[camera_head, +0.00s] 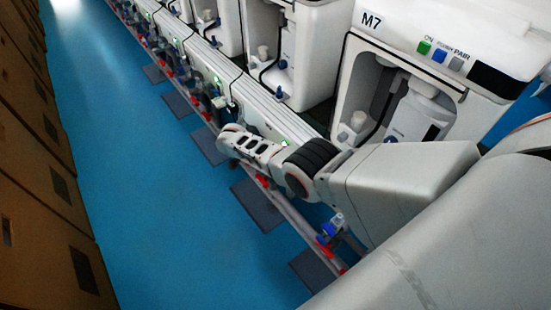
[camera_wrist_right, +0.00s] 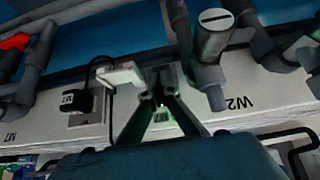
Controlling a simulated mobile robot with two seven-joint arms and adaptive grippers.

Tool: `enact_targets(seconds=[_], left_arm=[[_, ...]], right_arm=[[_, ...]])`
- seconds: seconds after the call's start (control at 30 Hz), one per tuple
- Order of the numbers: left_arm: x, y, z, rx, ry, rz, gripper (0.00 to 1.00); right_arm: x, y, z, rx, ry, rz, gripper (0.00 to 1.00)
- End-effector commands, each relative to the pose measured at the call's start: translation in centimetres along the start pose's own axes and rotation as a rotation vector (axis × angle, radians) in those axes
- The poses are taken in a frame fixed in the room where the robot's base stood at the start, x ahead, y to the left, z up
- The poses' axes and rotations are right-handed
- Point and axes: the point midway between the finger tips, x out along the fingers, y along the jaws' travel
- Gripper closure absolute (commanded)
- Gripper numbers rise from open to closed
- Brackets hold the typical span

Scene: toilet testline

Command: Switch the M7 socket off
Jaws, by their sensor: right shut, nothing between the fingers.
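The M7 machine (camera_head: 365,20) stands at the right in the head view, with its name on the front and ON, POWER and PAIR buttons. A pale rail (camera_head: 262,112) with small green lights runs below the machines. In the right wrist view, my right gripper (camera_wrist_right: 161,98) is shut and empty. A black plug (camera_wrist_right: 75,100) sits in a grey socket plate left of the fingers. I cannot tell whether the fingertips touch a switch. My left gripper is not in view.
Grey pipes (camera_wrist_right: 36,60) and a capped grey cylinder (camera_wrist_right: 213,35) flank the fingers in the wrist view. A black cable hangs by the plug. The blue floor (camera_head: 130,160) is clear, with brown cabinets (camera_head: 40,190) along the left.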

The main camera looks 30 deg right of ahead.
Motion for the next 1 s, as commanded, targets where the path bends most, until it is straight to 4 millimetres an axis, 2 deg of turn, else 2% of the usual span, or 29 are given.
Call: enact_targets(seconds=[0.63,1.0], left_arm=[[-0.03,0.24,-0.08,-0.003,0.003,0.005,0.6],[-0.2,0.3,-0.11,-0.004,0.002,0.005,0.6]], right_arm=[[0.25,0.04,0.42,0.001,0.037,0.0,1.0],[0.17,-0.04,-0.02,0.002,0.038,-0.001,1.0]])
